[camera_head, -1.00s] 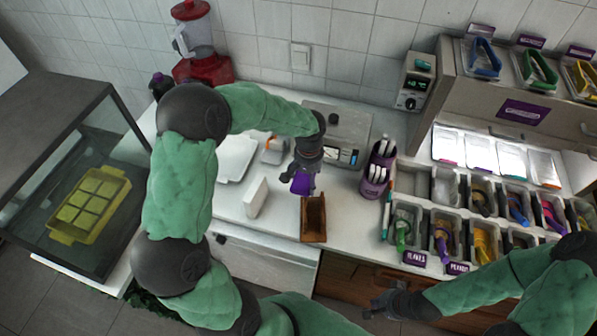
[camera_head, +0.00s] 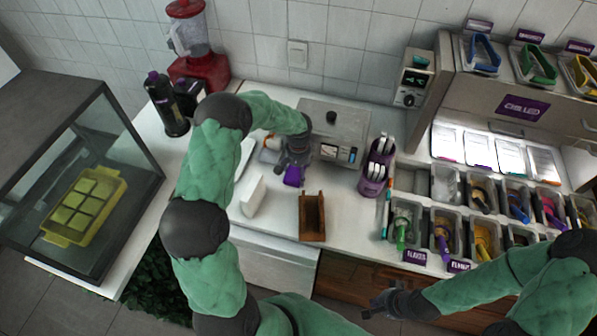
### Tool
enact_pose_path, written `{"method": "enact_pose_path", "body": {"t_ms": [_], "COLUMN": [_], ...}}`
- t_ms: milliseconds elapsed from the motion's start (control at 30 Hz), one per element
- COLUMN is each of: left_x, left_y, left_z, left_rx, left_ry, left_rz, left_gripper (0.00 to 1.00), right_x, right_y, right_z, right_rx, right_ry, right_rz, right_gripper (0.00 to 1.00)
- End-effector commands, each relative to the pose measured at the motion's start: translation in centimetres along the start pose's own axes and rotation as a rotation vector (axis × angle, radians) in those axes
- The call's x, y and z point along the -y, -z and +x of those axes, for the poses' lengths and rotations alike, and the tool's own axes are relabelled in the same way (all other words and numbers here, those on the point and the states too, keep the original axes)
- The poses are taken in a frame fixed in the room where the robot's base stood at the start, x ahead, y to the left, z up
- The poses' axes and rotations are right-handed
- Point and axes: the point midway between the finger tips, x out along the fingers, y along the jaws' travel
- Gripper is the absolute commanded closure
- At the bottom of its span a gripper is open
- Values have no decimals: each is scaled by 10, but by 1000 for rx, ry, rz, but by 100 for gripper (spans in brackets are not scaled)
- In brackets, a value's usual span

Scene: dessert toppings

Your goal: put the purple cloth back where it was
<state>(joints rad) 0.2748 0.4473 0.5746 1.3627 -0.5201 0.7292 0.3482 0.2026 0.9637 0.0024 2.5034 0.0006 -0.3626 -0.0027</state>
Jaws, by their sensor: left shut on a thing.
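The purple cloth (camera_head: 293,177) is a small folded piece at the fingertips of my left gripper (camera_head: 293,168). The brown holder (camera_head: 312,218) is an open narrow box at the counter's front edge, just right of and nearer than the cloth. I cannot tell whether the cloth touches the counter. My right gripper (camera_head: 388,298) hangs in front of the counter at lower right, apart from the cloth; its fingers are too small and dark to read.
A white upright block (camera_head: 253,196) stands left of the cloth. A grey scale-like machine (camera_head: 335,130) is behind, and a purple utensil holder (camera_head: 375,168) is to the right. Topping bins (camera_head: 440,215) fill the right side. Dark bottles (camera_head: 170,105) and a red blender (camera_head: 197,70) stand back left.

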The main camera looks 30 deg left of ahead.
Motion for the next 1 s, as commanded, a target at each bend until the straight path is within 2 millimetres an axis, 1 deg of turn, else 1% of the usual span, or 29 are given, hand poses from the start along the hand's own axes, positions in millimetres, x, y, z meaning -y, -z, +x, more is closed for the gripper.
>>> {"method": "enact_pose_path", "body": {"t_ms": [33,267,400,433,467,500,867,1000], "left_x": [0,0,0,0,0,0,0,0], "left_y": [1,1,0,0,0,0,0,1], "left_z": [4,4,8,8,7,7,6,-2], "left_rx": [-2,-3,-2,-2,-2,-2,-2,-4], "left_ry": [0,0,0,0,0,0,0,0], "left_rz": [-1,0,0,0,0,0,0,0], "left_gripper": [47,47,47,13,5,0,0,0], "right_x": [0,0,-1,-2,-1,-1,-1,0], "right_y": [0,0,0,0,0,0,0,0], "right_z": [1,1,4,4,4,3,3,-1], "right_rx": [0,0,0,0,0,0,0,0], "right_ry": [0,0,0,0,0,0,0,0], "right_rz": [0,0,0,0,0,0,0,0], "right_gripper": [100,100,100,100,100,100,100,100]}}
